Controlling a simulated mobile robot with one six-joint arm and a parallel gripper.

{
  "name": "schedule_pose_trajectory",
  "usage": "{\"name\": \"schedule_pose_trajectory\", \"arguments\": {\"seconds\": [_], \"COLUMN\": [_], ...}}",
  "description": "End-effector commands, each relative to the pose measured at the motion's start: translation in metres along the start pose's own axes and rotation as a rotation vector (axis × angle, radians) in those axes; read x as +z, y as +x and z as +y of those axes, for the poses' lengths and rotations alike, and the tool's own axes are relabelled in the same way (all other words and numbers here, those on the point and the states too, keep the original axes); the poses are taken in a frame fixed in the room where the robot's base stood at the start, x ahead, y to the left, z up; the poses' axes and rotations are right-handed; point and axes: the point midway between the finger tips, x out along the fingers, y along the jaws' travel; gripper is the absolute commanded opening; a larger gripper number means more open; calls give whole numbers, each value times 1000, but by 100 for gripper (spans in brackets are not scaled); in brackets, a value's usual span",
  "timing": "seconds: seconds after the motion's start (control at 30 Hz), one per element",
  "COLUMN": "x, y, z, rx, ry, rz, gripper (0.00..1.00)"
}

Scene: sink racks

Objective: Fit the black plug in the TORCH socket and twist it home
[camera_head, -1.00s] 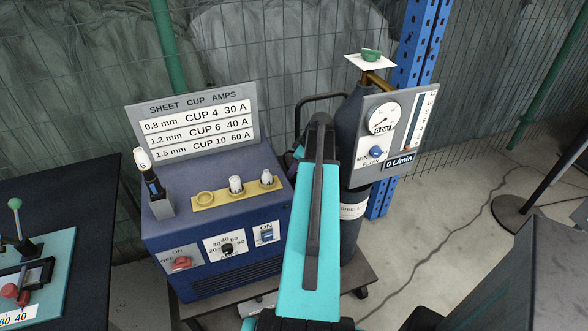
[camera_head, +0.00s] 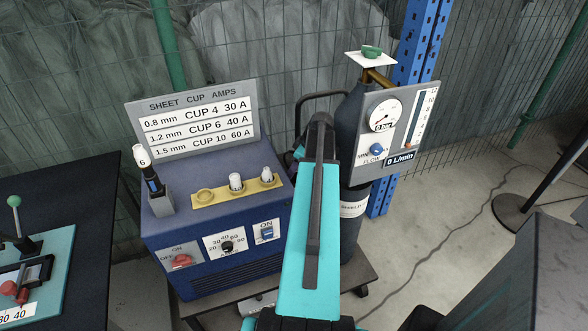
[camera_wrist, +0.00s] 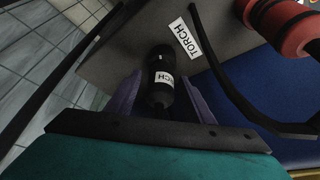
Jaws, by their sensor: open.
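The black plug (camera_wrist: 161,82), a dark cylinder with a white band label, shows in the wrist view between the two fingers of my gripper (camera_wrist: 158,92). The fingers are open, one on each side of it. The white TORCH label (camera_wrist: 185,39) is on the grey panel (camera_wrist: 130,45) just beyond and to the right of the plug. The TORCH socket itself is not clearly visible, and I cannot tell how deep the plug sits or how it is turned. In the head view my arm hides the plug and most of my gripper.
A red connector (camera_wrist: 286,27) and a black cable (camera_wrist: 222,70) lie right of the plug. In the head view, the blue welder (camera_head: 215,235) stands left of my arm. The gas cylinder (camera_head: 350,225) with its gauge panel (camera_head: 400,125) stands close on the right.

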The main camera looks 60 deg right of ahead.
Motion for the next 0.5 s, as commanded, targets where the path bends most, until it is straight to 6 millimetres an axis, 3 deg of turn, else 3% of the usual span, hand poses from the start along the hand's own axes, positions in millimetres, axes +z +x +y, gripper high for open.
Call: {"name": "schedule_pose_trajectory", "arguments": {"seconds": [0.27, 0.5], "x": [0, 0], "y": [-8, -30], "z": [0, 0], "rx": [2, 2], "ry": [0, 0], "rz": [1, 1], "gripper": [48, 48]}}
